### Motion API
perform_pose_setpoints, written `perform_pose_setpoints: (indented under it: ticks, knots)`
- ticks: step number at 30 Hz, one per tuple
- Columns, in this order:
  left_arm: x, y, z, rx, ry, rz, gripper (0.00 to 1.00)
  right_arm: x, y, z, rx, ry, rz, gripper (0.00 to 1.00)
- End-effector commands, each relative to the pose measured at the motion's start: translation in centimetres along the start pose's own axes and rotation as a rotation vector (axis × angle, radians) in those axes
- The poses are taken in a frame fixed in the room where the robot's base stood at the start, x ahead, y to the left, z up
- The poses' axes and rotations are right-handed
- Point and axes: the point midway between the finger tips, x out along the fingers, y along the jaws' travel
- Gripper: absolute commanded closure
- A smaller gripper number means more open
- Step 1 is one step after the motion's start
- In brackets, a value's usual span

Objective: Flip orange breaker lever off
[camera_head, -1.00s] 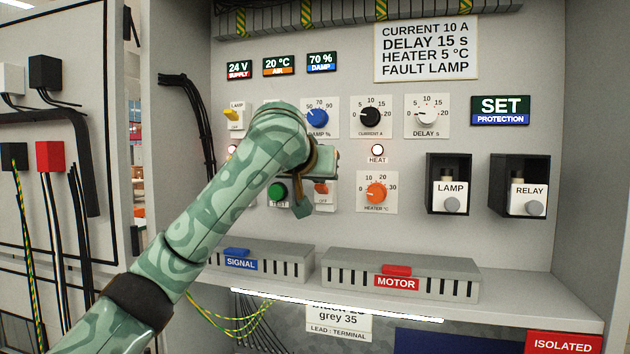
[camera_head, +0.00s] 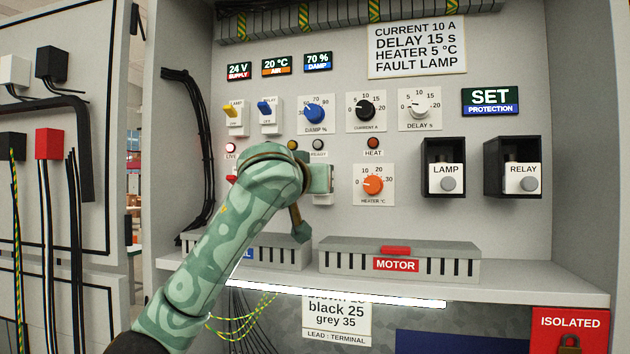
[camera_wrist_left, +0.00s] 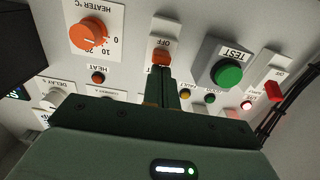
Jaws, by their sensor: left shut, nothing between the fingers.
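The orange breaker lever (camera_wrist_left: 160,56) shows in the left wrist view on a white plate, close beside its OFF label. My left gripper (camera_wrist_left: 162,73) is shut and empty, its fingertips right at the lever. I cannot tell whether they touch it. In the head view my left gripper (camera_head: 320,179) is in front of the lever's plate (camera_head: 323,200) and hides the lever. The HEAT lamp (camera_head: 373,143) above the heater dial is dull red and unlit. My right gripper is not in view.
The orange heater dial (camera_head: 372,184) is just right of the gripper. The green TEST button (camera_wrist_left: 227,73) and a red lever (camera_wrist_left: 273,91) are close by. Below, the MOTOR block (camera_head: 400,259) stands on the shelf. LAMP and RELAY boxes (camera_head: 513,167) project at the right.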

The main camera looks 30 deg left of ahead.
Motion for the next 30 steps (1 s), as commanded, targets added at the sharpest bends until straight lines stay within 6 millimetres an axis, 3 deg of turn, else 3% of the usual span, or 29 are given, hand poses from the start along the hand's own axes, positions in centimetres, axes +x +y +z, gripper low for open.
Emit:
perform_pose_setpoints:
  ticks: [1,7,30]
  knots:
    - [0.0,0.1,1.0,-0.001,0.030,0.001,1.00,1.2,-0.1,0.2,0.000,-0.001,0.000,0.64]
    - [-0.1,0.1,1.2,-0.002,0.120,0.002,1.00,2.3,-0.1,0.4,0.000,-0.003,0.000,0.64]
    - [-0.1,0.0,1.5,-0.001,0.116,0.000,1.00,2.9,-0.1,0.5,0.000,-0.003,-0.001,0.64]
